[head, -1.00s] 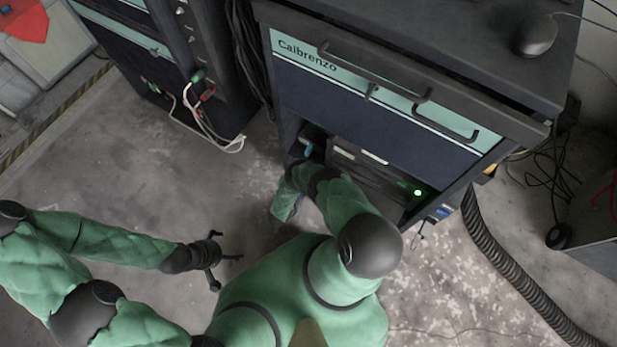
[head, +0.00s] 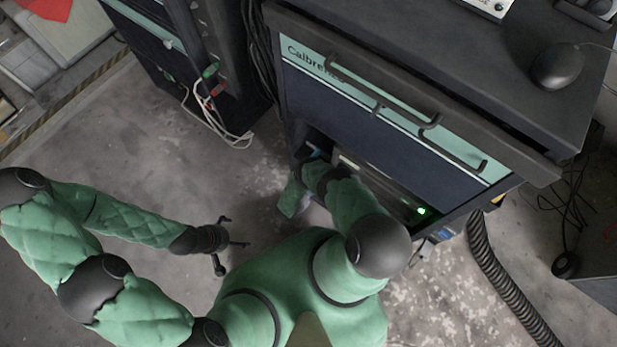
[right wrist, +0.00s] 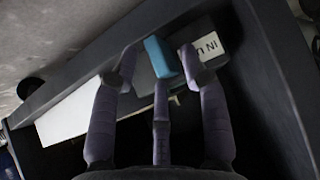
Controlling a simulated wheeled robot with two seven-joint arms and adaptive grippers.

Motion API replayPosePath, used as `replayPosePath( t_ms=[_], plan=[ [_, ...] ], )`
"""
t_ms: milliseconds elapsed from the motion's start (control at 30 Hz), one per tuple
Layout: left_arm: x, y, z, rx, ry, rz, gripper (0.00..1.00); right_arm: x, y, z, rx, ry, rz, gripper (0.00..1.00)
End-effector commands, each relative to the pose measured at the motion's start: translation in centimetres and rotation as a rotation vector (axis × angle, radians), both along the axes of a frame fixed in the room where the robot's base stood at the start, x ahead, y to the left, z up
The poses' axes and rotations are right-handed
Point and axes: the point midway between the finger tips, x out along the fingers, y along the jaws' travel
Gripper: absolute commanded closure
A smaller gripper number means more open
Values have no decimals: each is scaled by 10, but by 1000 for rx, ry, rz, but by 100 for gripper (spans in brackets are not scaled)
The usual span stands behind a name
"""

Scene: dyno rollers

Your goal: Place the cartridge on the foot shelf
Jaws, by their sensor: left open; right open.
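A small block with a blue face and a dark grey body, which looks like the cartridge (right wrist: 162,57), shows in the right wrist view. My right gripper (right wrist: 152,70) is open, with its fingers spread around or just short of the block; I cannot tell whether they touch it. In the head view its fingers are hidden at the low opening of the Calbrenzo cabinet. That opening, apparently the foot shelf, has a dark frame (right wrist: 265,70). My left gripper (head: 236,245) is open and empty above the floor.
In the head view, the dark cabinet (head: 375,115) has drawer handles above the opening. A green light (head: 421,211) glows inside it. A white strip with lettering (right wrist: 208,52) lies beside the block. Cables (head: 215,120) hang at left; a ribbed hose (head: 495,270) runs at right.

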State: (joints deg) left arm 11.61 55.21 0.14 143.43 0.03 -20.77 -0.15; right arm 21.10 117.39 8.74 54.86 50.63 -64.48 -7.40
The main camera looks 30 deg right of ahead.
Motion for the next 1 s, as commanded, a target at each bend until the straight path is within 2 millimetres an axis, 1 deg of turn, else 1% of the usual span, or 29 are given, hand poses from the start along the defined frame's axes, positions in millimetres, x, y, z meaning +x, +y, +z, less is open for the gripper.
replayPosePath(
  t_ms=[200,267,367,600,700,900,1000],
  plan=[
    [0,0,0,0,0,0,0,1,0,1,-1,-1,-1,55],
    [0,0,3,0,0,0,0,-1,3,5,-1,-1,1,55],
    [0,0,10,0,0,0,0,-3,12,16,-1,-1,2,55],
    [0,0,32,0,0,0,0,-16,43,52,-1,-2,4,55],
    [0,0,39,0,0,0,0,-22,56,64,0,-2,4,55],
    [0,0,48,0,0,0,0,-29,72,81,0,-2,1,55],
    [0,0,49,0,0,0,0,-31,76,85,-1,-1,1,55]
  ],
)
